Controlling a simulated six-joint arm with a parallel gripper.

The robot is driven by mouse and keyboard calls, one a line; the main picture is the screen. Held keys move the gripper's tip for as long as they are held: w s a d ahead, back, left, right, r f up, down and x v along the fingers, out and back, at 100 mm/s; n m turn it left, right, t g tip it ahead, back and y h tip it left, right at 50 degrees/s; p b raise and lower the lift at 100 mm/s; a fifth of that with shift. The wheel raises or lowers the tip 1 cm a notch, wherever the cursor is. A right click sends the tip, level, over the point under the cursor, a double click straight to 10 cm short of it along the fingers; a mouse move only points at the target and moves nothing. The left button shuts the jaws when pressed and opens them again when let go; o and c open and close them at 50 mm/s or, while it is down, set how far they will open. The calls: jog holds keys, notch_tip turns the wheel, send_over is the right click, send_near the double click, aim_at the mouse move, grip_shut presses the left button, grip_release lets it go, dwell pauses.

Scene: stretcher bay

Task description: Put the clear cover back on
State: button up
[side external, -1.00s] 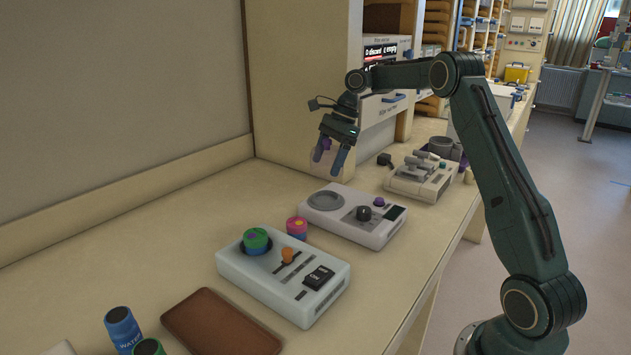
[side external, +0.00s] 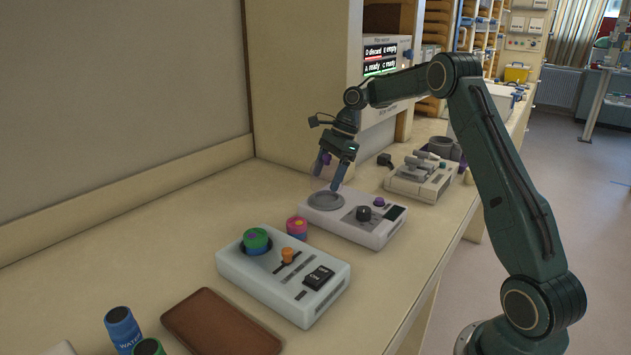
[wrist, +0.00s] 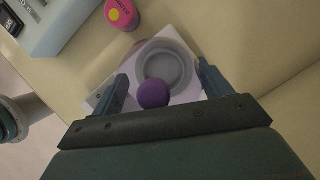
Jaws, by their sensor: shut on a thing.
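My gripper (side external: 329,172) is shut on the clear cover, which shows mostly as its purple knob (side external: 326,158); the see-through body is hard to make out. In the wrist view the knob (wrist: 153,94) lies between the two fingers. The gripper hangs just above the round grey seat (side external: 325,200) at the left end of the middle white device (side external: 350,228). In the wrist view the seat (wrist: 165,63) appears just beyond the knob. I cannot tell whether the cover touches the device.
A pink-topped jar (side external: 297,228) stands beside the middle device. A second white device (side external: 285,285) with a green-topped knob is nearer the camera. A third device (side external: 420,182) stands behind.

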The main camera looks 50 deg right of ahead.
aim_at(329, 155)
jog(key=shift+f, duration=1.1)
jog(key=shift+f, duration=0.2)
dwell(1.5)
jog(key=o, duration=1)
jog(key=shift+r, duration=3.45)
jog(key=shift+c, duration=0.3)
